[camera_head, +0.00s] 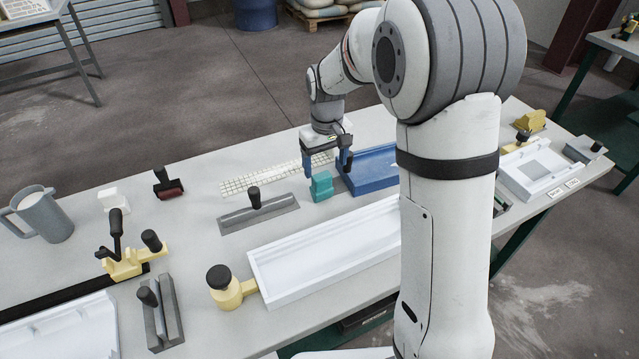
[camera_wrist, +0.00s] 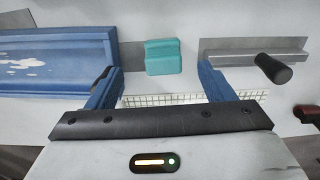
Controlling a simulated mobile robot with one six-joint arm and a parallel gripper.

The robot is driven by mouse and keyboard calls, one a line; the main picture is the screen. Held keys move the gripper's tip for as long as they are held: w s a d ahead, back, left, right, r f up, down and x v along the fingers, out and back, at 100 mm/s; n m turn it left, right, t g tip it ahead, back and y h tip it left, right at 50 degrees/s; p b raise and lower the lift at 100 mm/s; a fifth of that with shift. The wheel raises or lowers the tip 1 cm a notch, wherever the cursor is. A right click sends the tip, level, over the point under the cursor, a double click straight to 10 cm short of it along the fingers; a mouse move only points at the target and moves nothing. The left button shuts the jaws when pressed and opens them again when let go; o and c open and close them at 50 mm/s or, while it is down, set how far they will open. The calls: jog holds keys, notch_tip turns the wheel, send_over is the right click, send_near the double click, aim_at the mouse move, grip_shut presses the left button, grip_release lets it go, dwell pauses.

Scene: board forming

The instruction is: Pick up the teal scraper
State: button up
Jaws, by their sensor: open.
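The teal scraper (camera_head: 321,186) is a small block on the grey table, left of the blue tray. In the wrist view the teal scraper (camera_wrist: 164,56) lies beyond the fingertips, between their lines and roughly centred, with table visible around it. My gripper (camera_head: 327,165) has blue fingers and is open above the table, just behind and above the scraper. In the wrist view both fingers of my gripper (camera_wrist: 160,78) are spread, with nothing held between them.
The blue tray (camera_head: 366,182) stands close to the scraper's right. A long grey trowel with a black knob (camera_head: 259,211) lies to its left, and a white mesh strip (camera_head: 262,180) lies behind. A long white mould (camera_head: 325,287) is in front. Bare table (camera_head: 200,250) shows at left.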

aim_at(322, 176)
jog(key=shift+w+a+f, duration=0.15)
jog(key=shift+f, duration=0.25)
jog(key=shift+w+a+f, duration=0.1)
jog(key=shift+w+f, duration=0.05)
jog(key=shift+f, duration=0.2)
jog(key=f, duration=0.3)
jog(key=f+p, duration=0.1)
jog(key=f, duration=0.3)
jog(key=shift+w+a, duration=0.15)
jog(key=shift+w, duration=0.05)
jog(key=shift+r, duration=0.1)
jog(key=shift+c, duration=0.2)
jog(key=c, duration=1.1)
